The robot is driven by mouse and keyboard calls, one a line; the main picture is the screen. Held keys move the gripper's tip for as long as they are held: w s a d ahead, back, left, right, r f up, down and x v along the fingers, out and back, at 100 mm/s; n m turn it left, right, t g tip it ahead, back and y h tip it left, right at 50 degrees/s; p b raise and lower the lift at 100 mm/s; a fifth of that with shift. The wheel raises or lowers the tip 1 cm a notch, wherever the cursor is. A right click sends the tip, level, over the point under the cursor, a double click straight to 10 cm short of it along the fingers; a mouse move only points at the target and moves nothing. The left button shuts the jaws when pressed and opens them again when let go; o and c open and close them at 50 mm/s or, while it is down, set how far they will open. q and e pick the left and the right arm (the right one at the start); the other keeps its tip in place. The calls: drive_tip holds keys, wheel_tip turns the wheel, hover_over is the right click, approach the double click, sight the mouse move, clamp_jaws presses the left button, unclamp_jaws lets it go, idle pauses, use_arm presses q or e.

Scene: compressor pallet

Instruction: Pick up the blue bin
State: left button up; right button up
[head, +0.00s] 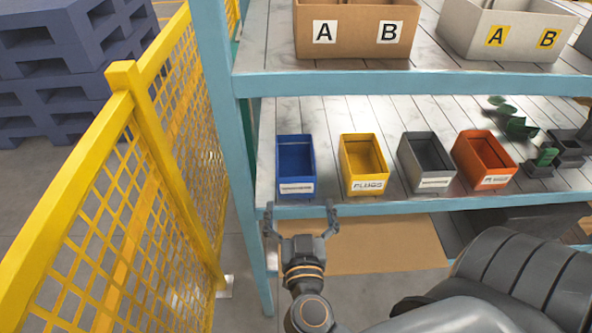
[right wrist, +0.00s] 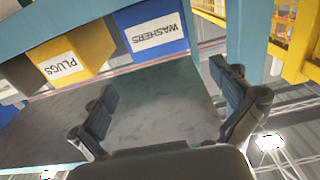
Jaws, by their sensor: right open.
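The blue bin (head: 295,168) stands upright at the left end of the middle shelf, with a white label on its front. In the right wrist view the blue bin (right wrist: 152,32) shows upside down at the top, and its label reads WASHERS. My right gripper (head: 301,212) is open and empty, in front of the shelf edge and a little below the bin. In the right wrist view its two fingers (right wrist: 165,95) are spread wide, with the bin beyond them and apart from them. My left gripper is not in view.
A yellow PLUGS bin (head: 364,165), a grey bin (head: 426,162) and an orange bin (head: 484,160) stand to the right on the shelf (head: 395,205). A blue upright (head: 222,110) and yellow mesh fence (head: 150,200) bound the left.

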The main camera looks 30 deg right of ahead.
sight(297, 178)
drive_tip(key=x, duration=0.8)
drive_tip(key=shift+w, duration=0.1)
drive_tip(key=x, duration=0.5)
drive_tip(key=shift+w+d+f, duration=0.15)
drive_tip(key=shift+w+f, duration=0.1)
drive_tip(key=shift+f, duration=0.05)
drive_tip(key=c, duration=1)
